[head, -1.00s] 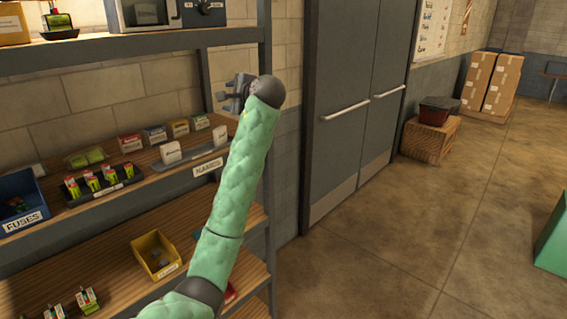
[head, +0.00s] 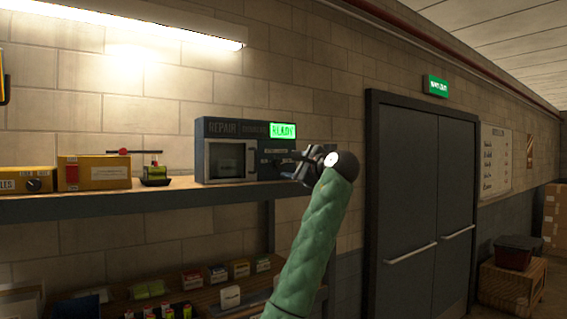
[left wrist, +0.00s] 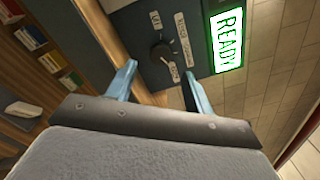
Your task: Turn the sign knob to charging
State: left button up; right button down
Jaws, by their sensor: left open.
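The sign knob (left wrist: 160,52) is a dark round dial on the grey panel of the repair box, in the left wrist view. Small white labels surround it; their words are too small to read surely. The box (head: 228,128) stands on the upper shelf, and its lit green sign (head: 282,130) reads READY; the sign also shows in the left wrist view (left wrist: 229,40). My left gripper (head: 297,165) is open in front of the panel's right side. In the left wrist view its fingertips (left wrist: 158,78) are apart, with the knob beyond the gap, seemingly not touched. My right gripper is out of view.
The upper shelf (head: 110,205) also holds yellow boxes (head: 95,172) left of the repair box. Small cartons (head: 192,279) stand on the lower shelf. Grey double doors (head: 420,200) are to the right. A wooden crate (head: 505,287) stands beyond them.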

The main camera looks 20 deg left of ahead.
aim_at(281, 165)
pick_arm(q)
jog(key=p+x, duration=0.2)
jog(key=x, duration=0.1)
jog(key=shift+w+a+r, duration=0.2)
jog(key=shift+a, duration=0.05)
jog(key=shift+p+x, duration=0.4)
jog(key=shift+x, duration=0.4)
jog(key=shift+f, duration=0.2)
jog(key=c, duration=1)
jog(key=shift+o, duration=0.2)
jog(key=shift+f, duration=0.1)
